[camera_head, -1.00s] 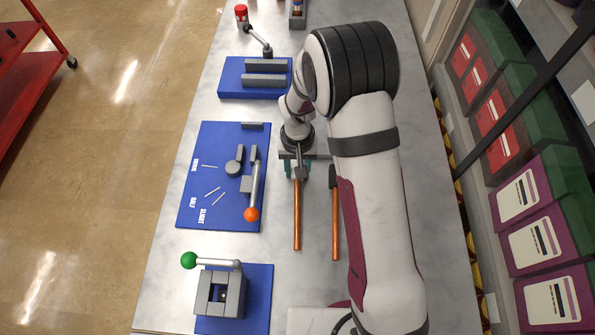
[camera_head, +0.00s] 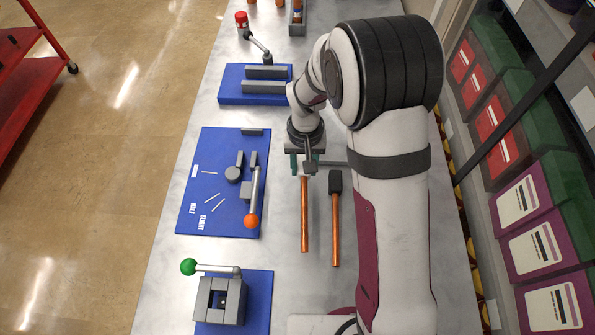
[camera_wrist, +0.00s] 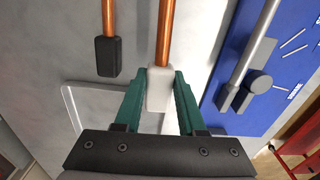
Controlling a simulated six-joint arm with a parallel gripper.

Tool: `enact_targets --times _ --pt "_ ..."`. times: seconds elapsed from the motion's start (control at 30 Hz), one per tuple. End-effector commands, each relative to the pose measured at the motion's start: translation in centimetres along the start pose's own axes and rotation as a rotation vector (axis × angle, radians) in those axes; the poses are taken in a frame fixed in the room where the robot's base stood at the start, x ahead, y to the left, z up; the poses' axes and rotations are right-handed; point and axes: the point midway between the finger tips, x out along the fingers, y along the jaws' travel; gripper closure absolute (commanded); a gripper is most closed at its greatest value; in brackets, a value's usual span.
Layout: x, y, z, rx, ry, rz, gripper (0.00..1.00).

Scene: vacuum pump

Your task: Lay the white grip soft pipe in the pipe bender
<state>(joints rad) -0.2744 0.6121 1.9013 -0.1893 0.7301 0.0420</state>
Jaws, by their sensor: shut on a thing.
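My gripper (camera_wrist: 159,98) is shut on the white grip of a copper pipe; its green fingers press the white grip (camera_wrist: 160,88) from both sides in the wrist view. The copper part of this soft pipe (camera_head: 304,215) points toward the front of the table in the head view. I cannot tell whether it is clear of the table. The pipe bender, a blue board (camera_head: 190,218) with grey posts and an orange-knobbed lever (camera_head: 252,221), lies just left of the gripper. It also shows at the right of the wrist view (camera_wrist: 230,45).
A second copper pipe with a black grip (camera_head: 335,181) lies close on the right. A blue fixture with a green-knobbed lever (camera_head: 189,267) stands in front, and another blue fixture with grey bars (camera_head: 235,98) behind.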

Motion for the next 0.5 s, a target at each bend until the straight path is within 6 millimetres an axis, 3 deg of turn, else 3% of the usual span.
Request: enact_targets --times 0.3,0.5 --pt "-4.5 7.2 2.0 0.007 0.003 -0.001 1.0" --pt "-5.9 9.2 2.1 0.001 0.001 0.0 1.0"
